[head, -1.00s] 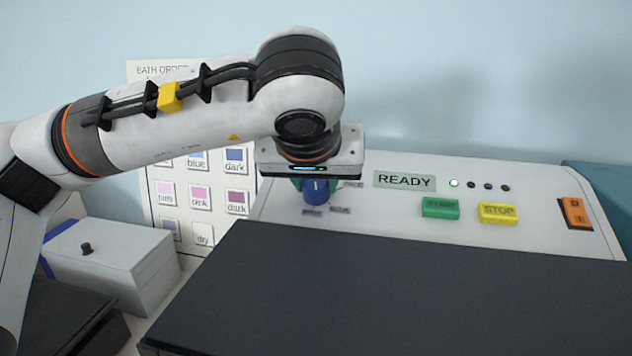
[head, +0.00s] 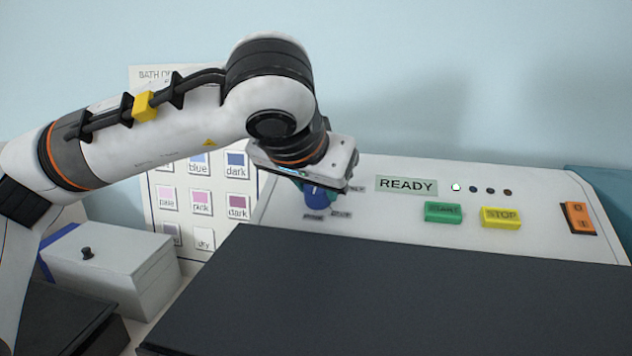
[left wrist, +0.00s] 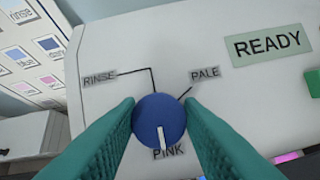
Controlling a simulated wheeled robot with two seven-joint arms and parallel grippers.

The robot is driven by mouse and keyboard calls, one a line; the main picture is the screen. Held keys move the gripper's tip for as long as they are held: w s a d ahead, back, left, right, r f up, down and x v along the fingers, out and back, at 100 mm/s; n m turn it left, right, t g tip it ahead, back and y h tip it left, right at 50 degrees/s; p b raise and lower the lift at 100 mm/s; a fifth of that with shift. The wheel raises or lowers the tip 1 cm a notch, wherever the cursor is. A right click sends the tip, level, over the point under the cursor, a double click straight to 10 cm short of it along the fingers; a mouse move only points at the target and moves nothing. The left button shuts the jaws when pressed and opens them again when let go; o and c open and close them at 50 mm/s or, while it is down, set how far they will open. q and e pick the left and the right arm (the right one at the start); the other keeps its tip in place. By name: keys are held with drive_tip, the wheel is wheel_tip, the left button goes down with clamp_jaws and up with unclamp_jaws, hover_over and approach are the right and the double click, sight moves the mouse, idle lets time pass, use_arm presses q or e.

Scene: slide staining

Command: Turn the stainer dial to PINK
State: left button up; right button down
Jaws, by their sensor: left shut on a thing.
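The blue stainer dial (head: 316,198) is on the machine's sloped panel, and it also shows in the left wrist view (left wrist: 158,116). My left gripper (head: 314,186) is shut on it, with one green finger on each side. In the left wrist view the dial's white pointer line points down at the PINK label (left wrist: 168,153). The RINSE label (left wrist: 99,79) is at upper left of the dial and the PALE label (left wrist: 205,74) at upper right. Any further label is hidden by the fingers. My right gripper is not in view.
Right of the dial are the READY display (head: 406,186), green START (head: 443,212) and yellow STOP (head: 500,217) buttons, and an orange switch (head: 577,217). A dark lid (head: 400,290) lies in front. A bath order chart (head: 160,215) and white box (head: 110,262) stand left.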

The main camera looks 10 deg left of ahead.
use_arm(q)
drive_tip(key=shift+r, duration=0.1)
drive_tip(key=o, duration=1)
drive_tip(key=shift+c, duration=0.2)
drive_tip(key=shift+s+r, duration=0.25)
drive_tip(key=b+v, duration=0.3)
drive_tip(key=v, duration=0.8)
drive_tip(key=shift+a, duration=0.1)
